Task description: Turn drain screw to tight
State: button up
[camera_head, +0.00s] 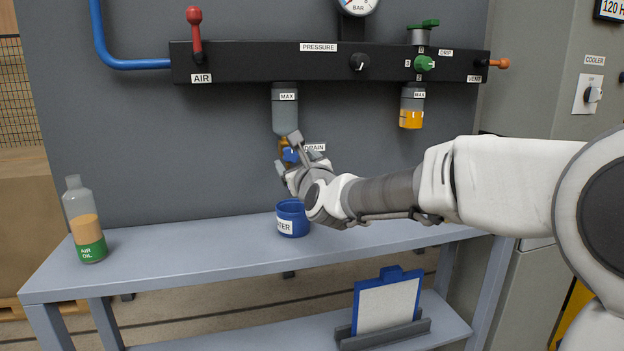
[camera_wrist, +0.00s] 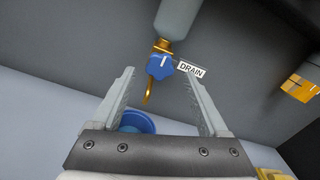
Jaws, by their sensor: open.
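The drain screw (camera_wrist: 161,67) is a blue lobed knob on a brass fitting (camera_wrist: 163,46) under the grey filter bowl (camera_head: 285,112). A white DRAIN label (camera_wrist: 192,69) sits just right of it. In the head view the blue knob (camera_head: 290,156) is partly hidden behind my gripper. My gripper (camera_head: 287,152) is open and empty. In the wrist view its two fingers (camera_wrist: 163,75) stand wide apart, with the knob between and slightly beyond their tips. I cannot see either finger touching it.
A blue WATER cup (camera_head: 292,222) stands on the grey bench (camera_head: 190,265) below the drain. An AIR OIL bottle (camera_head: 85,222) stands at the bench's left. The black manifold (camera_head: 270,64) runs above, with a second bowl (camera_head: 411,108) to the right. The bench's middle left is clear.

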jog(key=p+v, duration=1.2)
jog(key=v, duration=0.2)
